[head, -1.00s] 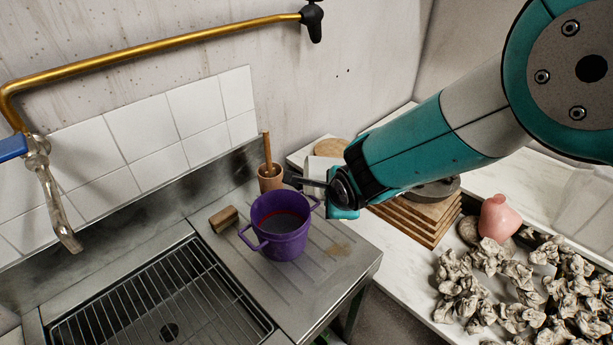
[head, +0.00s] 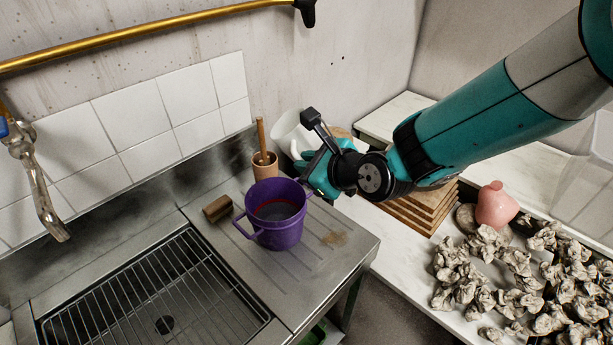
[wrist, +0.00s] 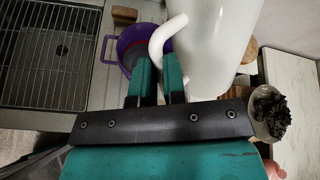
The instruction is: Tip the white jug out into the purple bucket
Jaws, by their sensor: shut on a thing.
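The purple bucket (head: 278,225) stands upright on the ribbed metal drainboard, with dark contents and a red line inside. It also shows in the wrist view (wrist: 108,50), partly hidden behind my gripper and the jug. The white jug (head: 290,128) is up behind my gripper in the head view, mostly hidden there. In the wrist view the jug (wrist: 212,45) is large and close, its handle at my fingertips. My gripper (wrist: 158,75) is shut on the jug's handle, to the right of and above the bucket. The jug's contents are hidden.
A terracotta pot (head: 265,166) with a wooden stick stands behind the bucket, and a brown block (head: 217,208) lies left of it. A sink grid (head: 150,300) lies to the left. Stacked boards (head: 425,210), a pink vase (head: 496,205) and crumpled clay pieces (head: 520,270) are at right.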

